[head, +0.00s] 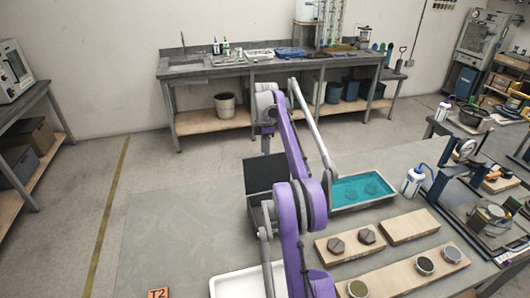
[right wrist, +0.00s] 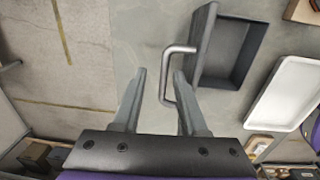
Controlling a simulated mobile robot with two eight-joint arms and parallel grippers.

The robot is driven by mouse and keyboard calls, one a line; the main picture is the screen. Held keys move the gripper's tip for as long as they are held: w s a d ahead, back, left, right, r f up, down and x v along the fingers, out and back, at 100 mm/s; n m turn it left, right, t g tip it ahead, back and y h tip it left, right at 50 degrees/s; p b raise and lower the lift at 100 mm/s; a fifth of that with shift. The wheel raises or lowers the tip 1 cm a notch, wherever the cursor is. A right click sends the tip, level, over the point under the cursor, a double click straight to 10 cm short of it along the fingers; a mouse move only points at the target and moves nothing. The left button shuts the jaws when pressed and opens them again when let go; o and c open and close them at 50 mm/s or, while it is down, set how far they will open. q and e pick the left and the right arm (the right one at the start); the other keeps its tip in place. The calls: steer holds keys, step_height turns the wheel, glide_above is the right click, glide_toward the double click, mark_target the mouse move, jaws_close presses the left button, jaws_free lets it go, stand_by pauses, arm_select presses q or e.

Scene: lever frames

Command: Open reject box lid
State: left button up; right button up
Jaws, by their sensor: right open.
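The reject box (right wrist: 235,52) is dark and open-topped in the right wrist view, with its inside showing. Its dark lid (right wrist: 204,36) stands raised along the box's left side. A silver bar handle (right wrist: 164,78) sticks out from the lid to the left. My right gripper (right wrist: 160,74) is open, and the handle's long bar shows between its fingertips; I cannot tell whether they touch. In the head view the raised lid (head: 263,173) stands as a dark panel behind my purple right arm, which hides much of the box. My left gripper is not in view.
A white tray (right wrist: 284,92) lies right of the box in the right wrist view. In the head view, a teal-lined tray (head: 362,188), a white bottle (head: 412,181) and wooden boards (head: 350,243) stand on the table. The tabletop left of the box is mostly clear.

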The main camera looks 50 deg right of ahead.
step_height(320, 180, up, 6)
steer(key=shift+a+p, duration=0.1)
steer(key=shift+p, duration=0.25)
steer(key=shift+s+r, duration=0.2)
steer(key=shift+r, duration=0.05)
steer(key=shift+w, duration=0.1)
